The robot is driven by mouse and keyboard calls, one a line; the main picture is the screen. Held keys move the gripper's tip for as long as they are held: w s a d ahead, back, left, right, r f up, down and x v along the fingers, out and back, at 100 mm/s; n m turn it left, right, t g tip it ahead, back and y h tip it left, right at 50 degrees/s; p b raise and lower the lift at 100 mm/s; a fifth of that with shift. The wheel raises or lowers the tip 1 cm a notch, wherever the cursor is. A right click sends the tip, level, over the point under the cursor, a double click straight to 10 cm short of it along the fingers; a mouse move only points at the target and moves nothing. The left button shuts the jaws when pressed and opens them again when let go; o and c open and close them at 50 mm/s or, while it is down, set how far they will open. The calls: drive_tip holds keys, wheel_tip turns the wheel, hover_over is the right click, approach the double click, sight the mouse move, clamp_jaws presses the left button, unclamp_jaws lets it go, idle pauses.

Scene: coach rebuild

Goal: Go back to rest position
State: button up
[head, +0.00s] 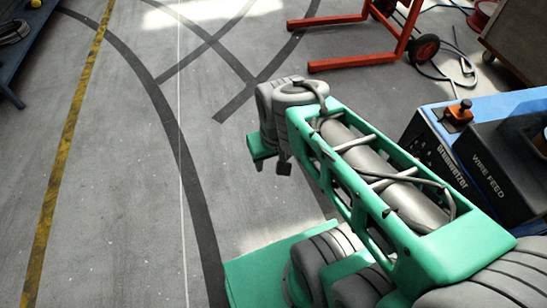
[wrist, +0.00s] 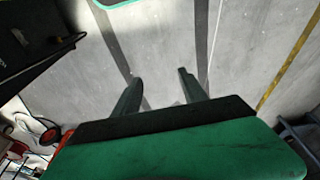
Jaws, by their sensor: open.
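My gripper (wrist: 160,76) is open in the wrist view. Its two dark fingers stand apart with nothing between them, and bare grey floor (wrist: 158,50) shows behind them. In the head view my green arm reaches from the lower right toward the middle, folded close to my base. The fingers cannot be made out clearly there.
A blue machine with a black "WIRE FEED" box (head: 492,168) stands close to the right of my arm. Behind it are a red wheeled frame (head: 345,63) and loose cables. A blue bench (head: 25,55) is at the far left. The floor (head: 110,190) left of my arm is clear.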

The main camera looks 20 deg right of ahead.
drive_tip(key=w+p+v, duration=0.2)
drive_tip(key=p+v, duration=0.9)
drive_tip(key=v, duration=0.1)
drive_tip(key=w+r+p+v, duration=0.1)
drive_tip(key=w+p+v, duration=0.2)
drive_tip(key=p+v, duration=0.8)
drive_tip(key=shift+r+n, duration=0.4)
drive_tip(key=shift+r, duration=0.1)
drive_tip(key=shift+w, duration=0.1)
